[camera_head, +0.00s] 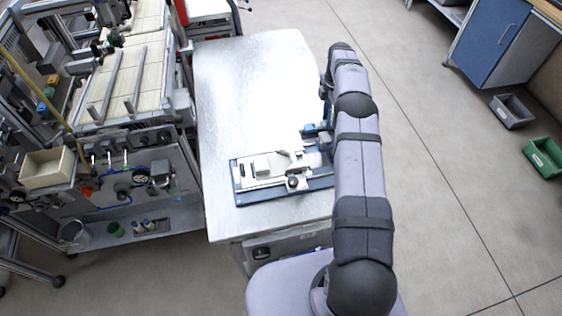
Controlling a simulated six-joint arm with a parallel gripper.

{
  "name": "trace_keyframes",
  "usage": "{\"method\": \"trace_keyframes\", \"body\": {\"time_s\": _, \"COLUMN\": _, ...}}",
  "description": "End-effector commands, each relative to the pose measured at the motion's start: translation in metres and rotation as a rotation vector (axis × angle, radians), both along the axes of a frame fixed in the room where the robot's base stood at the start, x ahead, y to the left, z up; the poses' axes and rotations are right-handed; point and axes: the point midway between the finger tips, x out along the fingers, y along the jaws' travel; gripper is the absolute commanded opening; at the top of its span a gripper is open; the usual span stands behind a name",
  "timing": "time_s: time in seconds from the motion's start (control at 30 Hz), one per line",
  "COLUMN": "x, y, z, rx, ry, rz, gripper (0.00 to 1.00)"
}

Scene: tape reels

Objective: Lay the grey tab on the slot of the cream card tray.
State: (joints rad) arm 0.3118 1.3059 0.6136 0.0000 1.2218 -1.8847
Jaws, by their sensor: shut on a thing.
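The cream card tray (262,168) lies on a dark blue base near the front edge of the metal table. Its pale top has raised parts and a dark round knob at the front; its slot is too small to make out. My arm comes up from below and folds over the right side of the table. My gripper (312,136) is partly hidden by the arm, low at the tray's back right corner. It is shut on the grey tab, which I cannot clearly tell apart from the pale parts there. Whether the tab touches the tray, I cannot tell.
The metal table (245,85) is bare behind the tray. A machine frame with rails (125,85) stands close along the table's left side. A grey bin (512,110) and a green bin (545,157) stand on the floor at the right, by a blue cabinet (495,45).

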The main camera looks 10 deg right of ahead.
Motion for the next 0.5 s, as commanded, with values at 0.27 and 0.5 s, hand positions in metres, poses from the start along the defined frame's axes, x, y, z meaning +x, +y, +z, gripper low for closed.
{"method": "trace_keyframes", "body": {"time_s": 0.27, "x": 0.0, "y": 0.0, "z": 0.013, "rx": 0.0, "ry": 0.001, "rz": 0.0, "gripper": 0.06}}
{"method": "trace_keyframes", "body": {"time_s": 0.5, "x": 0.0, "y": 0.0, "z": 0.024, "rx": 0.0, "ry": 0.0, "rz": 0.0, "gripper": 0.06}}
